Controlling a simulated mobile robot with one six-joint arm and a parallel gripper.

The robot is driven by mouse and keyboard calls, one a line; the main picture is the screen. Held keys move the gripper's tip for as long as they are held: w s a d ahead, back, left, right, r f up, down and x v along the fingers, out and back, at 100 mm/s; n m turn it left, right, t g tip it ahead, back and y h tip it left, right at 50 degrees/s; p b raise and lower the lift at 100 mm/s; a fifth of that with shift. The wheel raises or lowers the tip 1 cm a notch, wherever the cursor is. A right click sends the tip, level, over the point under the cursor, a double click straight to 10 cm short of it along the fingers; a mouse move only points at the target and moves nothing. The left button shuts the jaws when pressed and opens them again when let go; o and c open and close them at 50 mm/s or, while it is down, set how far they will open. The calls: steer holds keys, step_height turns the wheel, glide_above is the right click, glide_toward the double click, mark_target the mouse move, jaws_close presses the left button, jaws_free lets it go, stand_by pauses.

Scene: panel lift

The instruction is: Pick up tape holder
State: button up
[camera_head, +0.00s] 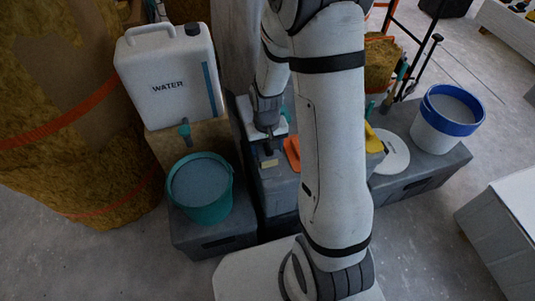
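My gripper (269,143) points down over a grey box (279,187) in the middle of the head view. It is small and dark here, and I cannot tell whether its fingers are open or shut. Just below it is a small pale yellow piece on a dark item (268,163), which may be the tape holder. I cannot tell for sure, nor whether the gripper touches it. An orange tool (292,153) lies just right of the gripper, partly hidden by my arm.
A white water canister (170,88) and a teal bucket (200,190) stand to the left. A blue-rimmed white bucket (447,118) and a white lid (391,155) are on the right. My white arm hides the middle.

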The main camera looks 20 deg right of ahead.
steer(key=c, duration=0.7)
steer(key=shift+o, duration=0.2)
step_height(320, 180, up, 10)
steer(key=shift+r+p, duration=0.1)
steer(key=shift+p, duration=0.9)
